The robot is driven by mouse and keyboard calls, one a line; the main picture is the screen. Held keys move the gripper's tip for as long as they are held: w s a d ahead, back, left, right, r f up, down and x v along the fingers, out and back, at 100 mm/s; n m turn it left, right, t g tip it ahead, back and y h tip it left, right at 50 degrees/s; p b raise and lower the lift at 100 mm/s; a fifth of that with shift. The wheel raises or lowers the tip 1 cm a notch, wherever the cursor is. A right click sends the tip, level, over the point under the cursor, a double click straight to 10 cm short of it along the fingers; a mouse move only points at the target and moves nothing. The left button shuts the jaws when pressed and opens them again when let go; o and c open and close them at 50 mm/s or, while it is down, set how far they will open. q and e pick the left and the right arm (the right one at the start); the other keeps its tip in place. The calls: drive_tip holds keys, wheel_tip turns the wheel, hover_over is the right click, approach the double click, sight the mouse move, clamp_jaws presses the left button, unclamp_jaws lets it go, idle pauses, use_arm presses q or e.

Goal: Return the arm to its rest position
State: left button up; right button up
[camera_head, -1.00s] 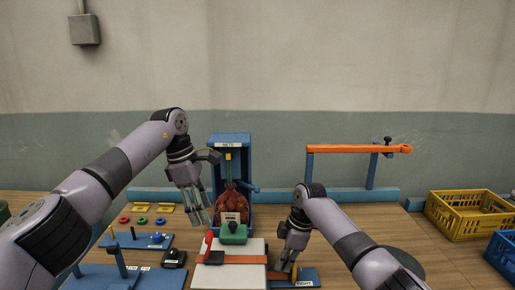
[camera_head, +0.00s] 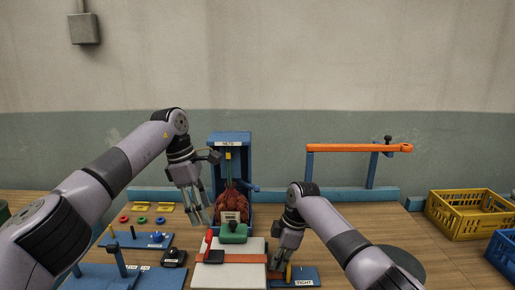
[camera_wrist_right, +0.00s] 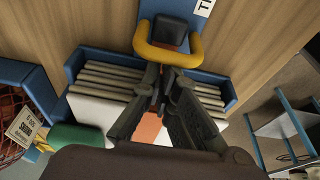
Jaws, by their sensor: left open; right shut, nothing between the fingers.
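My left gripper (camera_head: 197,208) hangs open and empty, fingers pointing down, left of the blue stand (camera_head: 230,139). The handle's yellow also shows in the head view (camera_head: 289,272) beside the fingers, on a blue plate (camera_head: 306,271) labelled TIGHT. I cannot tell whether they touch.
A red mesh sack (camera_head: 233,203) with a tag sits in the blue stand, behind a green piece (camera_head: 234,232). An orange bar (camera_head: 350,148) stands on posts at the back. A yellow crate (camera_head: 462,213) is at right.

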drive_tip(key=o, duration=0.7)
drive_tip(key=shift+f, duration=0.1)
drive_tip(key=shift+c, duration=0.2)
drive_tip(key=p+v, duration=0.7)
idle(0.3)
